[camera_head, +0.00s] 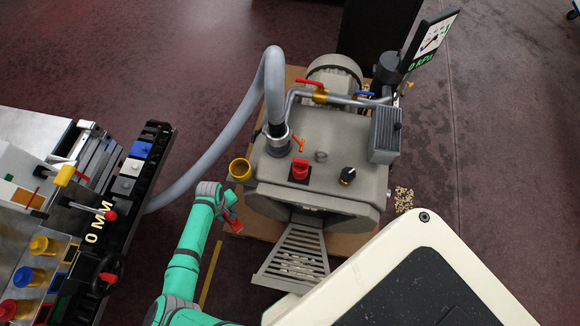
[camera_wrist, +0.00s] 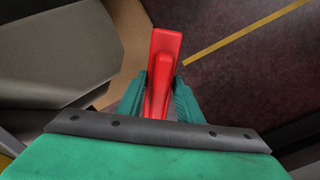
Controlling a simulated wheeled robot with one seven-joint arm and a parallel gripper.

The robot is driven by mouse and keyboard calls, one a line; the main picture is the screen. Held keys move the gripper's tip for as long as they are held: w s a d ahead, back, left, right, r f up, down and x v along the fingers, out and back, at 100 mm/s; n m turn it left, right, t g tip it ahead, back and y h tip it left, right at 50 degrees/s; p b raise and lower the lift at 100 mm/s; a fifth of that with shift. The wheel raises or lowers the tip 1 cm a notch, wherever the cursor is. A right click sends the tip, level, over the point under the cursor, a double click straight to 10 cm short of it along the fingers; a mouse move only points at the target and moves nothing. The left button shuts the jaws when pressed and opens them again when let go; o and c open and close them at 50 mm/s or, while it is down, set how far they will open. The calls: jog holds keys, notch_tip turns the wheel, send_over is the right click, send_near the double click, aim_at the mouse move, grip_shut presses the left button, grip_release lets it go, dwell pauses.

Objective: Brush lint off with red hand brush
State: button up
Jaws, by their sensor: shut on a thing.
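The red hand brush (camera_wrist: 163,62) is between the two green fingers of my gripper (camera_wrist: 159,95) in the wrist view, and my gripper is shut on it. The brush points away from the wrist, and its bristles do not show. In the head view my gripper (camera_head: 231,208) holds the brush (camera_head: 233,222) low at the front left of the grey vacuum pump (camera_head: 318,140). A slatted metal grille (camera_head: 293,258) slopes out from the pump's front, to the right of my gripper. I cannot tell which specks are lint.
A yellow cup (camera_head: 240,169) is just above my gripper. A tan speckled patch (camera_head: 404,199) lies on the floor right of the pump. A yellow line (camera_head: 211,275) marks the floor.

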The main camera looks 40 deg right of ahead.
aim_at(231, 226)
jog(key=shift+w+a+n+g, duration=0.1)
jog(key=shift+w+n+g, duration=0.4)
jog(key=shift+w+n, duration=0.35)
jog(key=shift+w+a+f+n+g+h, duration=0.1)
jog(key=shift+a+f+n+g+h, duration=0.1)
jog(key=shift+a+n+g+h, duration=0.25)
jog(key=s+f+n+h, duration=0.1)
jog(key=s+n, duration=0.1)
jog(key=s+f+n+g+h, duration=0.1)
jog(key=n+h, duration=0.1)
jog(key=s+f+n+g+h, duration=0.1)
jog(key=s+n+h, duration=0.1)
jog(key=n, duration=0.1)
jog(key=shift+s+a, duration=0.2)
jog(key=shift+s, duration=0.1)
jog(key=s+d+f+n+t+h, duration=0.3)
jog(key=s+d+n+t+h, duration=0.6)
jog(key=s, duration=0.4)
jog(key=s+d+r+n+t+y, duration=0.1)
jog(key=s+d+n+t, duration=0.55)
jog(key=d, duration=0.25)
jog(key=shift+w+a+r+x, duration=0.1)
jog(key=shift+w+x, duration=0.05)
jog(key=shift+x, duration=0.8)
jog(key=shift+w+a+r+x, duration=0.1)
jog(key=shift+x, duration=0.85)
jog(key=shift+w+a+x, duration=0.1)
jog(key=shift+w+x, duration=0.05)
jog(key=shift+x, duration=0.8)
jog(key=shift+x, duration=1.5)
